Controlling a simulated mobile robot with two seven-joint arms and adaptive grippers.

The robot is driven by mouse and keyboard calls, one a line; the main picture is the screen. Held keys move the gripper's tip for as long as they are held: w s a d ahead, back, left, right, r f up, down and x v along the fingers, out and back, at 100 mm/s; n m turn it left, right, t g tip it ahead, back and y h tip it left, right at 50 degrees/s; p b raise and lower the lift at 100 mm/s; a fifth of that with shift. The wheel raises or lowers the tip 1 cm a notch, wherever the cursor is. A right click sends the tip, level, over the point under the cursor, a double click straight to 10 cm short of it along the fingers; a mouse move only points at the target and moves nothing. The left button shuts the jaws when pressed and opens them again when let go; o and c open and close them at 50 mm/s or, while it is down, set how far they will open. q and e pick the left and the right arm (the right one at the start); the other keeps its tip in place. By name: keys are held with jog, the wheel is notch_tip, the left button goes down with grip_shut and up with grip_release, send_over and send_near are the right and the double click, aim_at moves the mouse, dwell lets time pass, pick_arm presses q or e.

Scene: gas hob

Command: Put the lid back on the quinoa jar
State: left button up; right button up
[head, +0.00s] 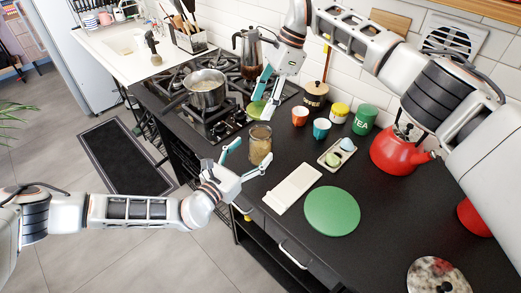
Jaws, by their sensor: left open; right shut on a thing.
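The quinoa jar (260,146), a clear jar with tan contents, stands upright on the dark counter right of the hob, its top uncovered. My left gripper (250,154) is open at the jar's near side, with a finger to either side of its lower part; I cannot tell whether they touch it. My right gripper (264,98) points down from above and is shut on a green lid (256,109). The lid is just behind and above the jar in the picture, apart from its rim. The fingers partly hide the lid.
Orange (300,116) and teal (321,129) cups, a small tray (331,160), a white board (291,188) and a green round mat (332,211) lie right of the jar. A red kettle (396,152) stands farther right.

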aim_at(266, 136)
pick_arm(q)
jog(key=shift+x, duration=2.5)
jog(key=c, duration=1.7)
jog(key=shift+a, duration=0.1)
pick_arm(e)
jog(key=shift+f, duration=2.45)
